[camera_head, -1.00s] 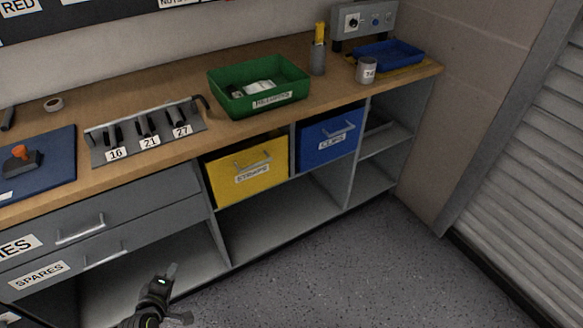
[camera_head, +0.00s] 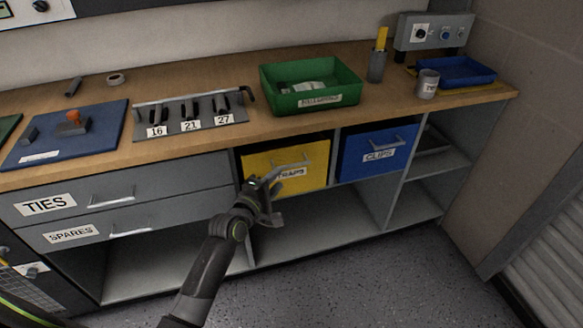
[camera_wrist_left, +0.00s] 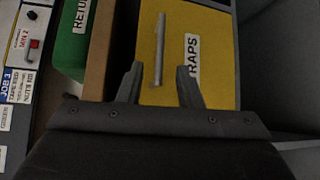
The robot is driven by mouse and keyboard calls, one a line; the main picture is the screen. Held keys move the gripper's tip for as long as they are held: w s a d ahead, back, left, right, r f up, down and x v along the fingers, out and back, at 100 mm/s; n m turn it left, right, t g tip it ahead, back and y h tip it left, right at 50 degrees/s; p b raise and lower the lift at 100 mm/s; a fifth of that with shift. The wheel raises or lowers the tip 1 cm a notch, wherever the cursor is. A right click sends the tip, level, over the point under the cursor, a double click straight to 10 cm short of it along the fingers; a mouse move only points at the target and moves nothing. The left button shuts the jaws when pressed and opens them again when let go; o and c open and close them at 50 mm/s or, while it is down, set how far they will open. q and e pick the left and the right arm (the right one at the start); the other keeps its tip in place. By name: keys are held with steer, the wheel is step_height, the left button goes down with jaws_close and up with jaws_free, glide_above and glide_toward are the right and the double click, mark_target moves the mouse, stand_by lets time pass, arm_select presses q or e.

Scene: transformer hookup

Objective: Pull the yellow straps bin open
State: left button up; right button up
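The yellow straps bin (camera_head: 312,180) sits in the shelf opening under the bench, left of the blue clips bin. Its grey handle (camera_head: 293,167) shows, and its label is partly covered by my left gripper (camera_head: 274,199). That gripper is in front of the bin's left half. In the left wrist view my left gripper (camera_wrist_left: 158,76) is open, its fingers either side of the lower end of the handle (camera_wrist_left: 160,42). The yellow bin (camera_wrist_left: 215,85) fills the view ahead. Whether a finger touches the handle I cannot tell. My right gripper is in neither view.
The blue clips bin (camera_head: 370,160) is beside the straps bin on the right. The grey drawers (camera_head: 160,187) are to the left. A green bin (camera_head: 345,92) stands on the wooden bench top (camera_head: 240,105) above. Open shelves (camera_head: 320,222) lie below the bins.

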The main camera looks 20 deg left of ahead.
mark_target(290, 166)
arm_select(q)
steer(key=shift+b+x, duration=0.8)
steer(key=shift+x, duration=3.6)
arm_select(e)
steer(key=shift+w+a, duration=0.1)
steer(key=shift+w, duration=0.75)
arm_select(q)
jaws_close()
